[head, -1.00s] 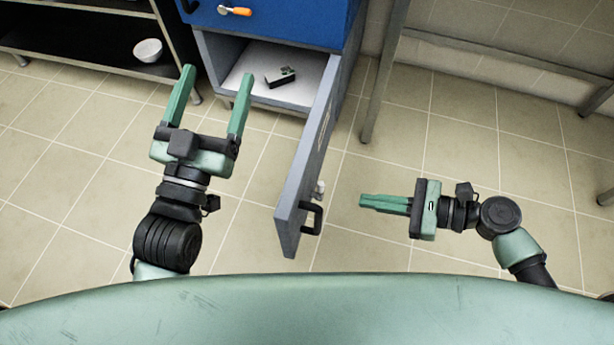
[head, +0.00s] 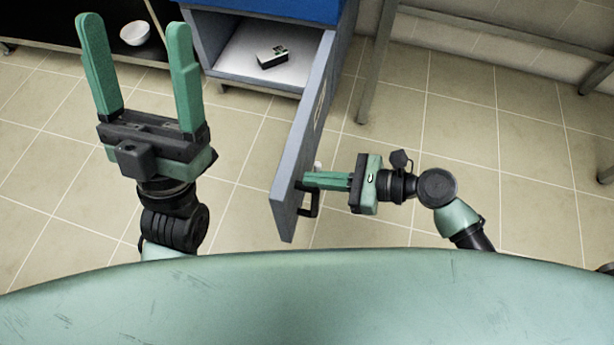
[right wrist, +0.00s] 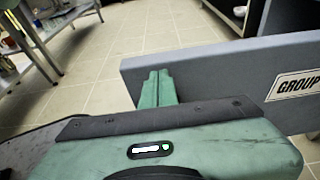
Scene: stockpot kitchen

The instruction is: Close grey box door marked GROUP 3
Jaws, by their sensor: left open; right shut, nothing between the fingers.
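The grey box door (head: 303,130) stands wide open, seen nearly edge-on in the head view, with a black handle (head: 311,203) near its free end. In the right wrist view the door (right wrist: 215,75) crosses ahead, with a label reading GROUP (right wrist: 297,87), cut off at the picture's edge. My left gripper (head: 135,30) is open and empty, left of the door.
A blue cabinet part (head: 300,8) sits above the box. A dark shelf with a white bowl (head: 135,33) stands at the back left. A metal table leg (head: 378,65) stands right of the box. The tiled floor around the door is clear.

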